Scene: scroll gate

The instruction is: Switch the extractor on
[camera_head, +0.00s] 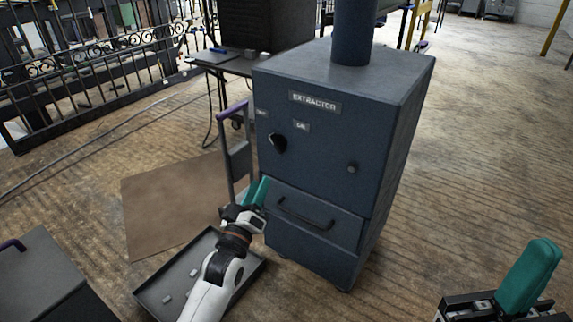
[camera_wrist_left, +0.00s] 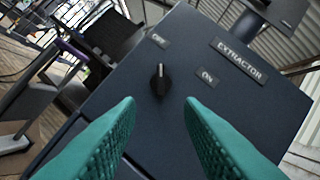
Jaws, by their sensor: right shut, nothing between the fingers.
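The extractor (camera_head: 340,130) is a dark blue cabinet with an "EXTRACTOR" label. Its black knob (camera_head: 278,144) is on the upper left of the front face, near a small left label and an "ON" label (camera_head: 301,126). In the left wrist view the knob (camera_wrist_left: 160,82) points up towards the "OFF" label (camera_wrist_left: 158,40), with "ON" to its right. My left gripper (camera_head: 260,187) has teal fingers and is just below the knob in the head view. In the wrist view its fingers (camera_wrist_left: 160,108) are apart, with nothing between them. My right gripper (camera_head: 528,280) is shut and empty at the lower right, away from the cabinet.
The cabinet has a drawer with a handle (camera_head: 306,215) and a small round fitting (camera_head: 352,168). A pipe (camera_head: 353,30) rises from its top. A purple-handled trolley (camera_head: 238,160) stands to its left, a grey tray (camera_head: 150,292) below. Floor to the right is open.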

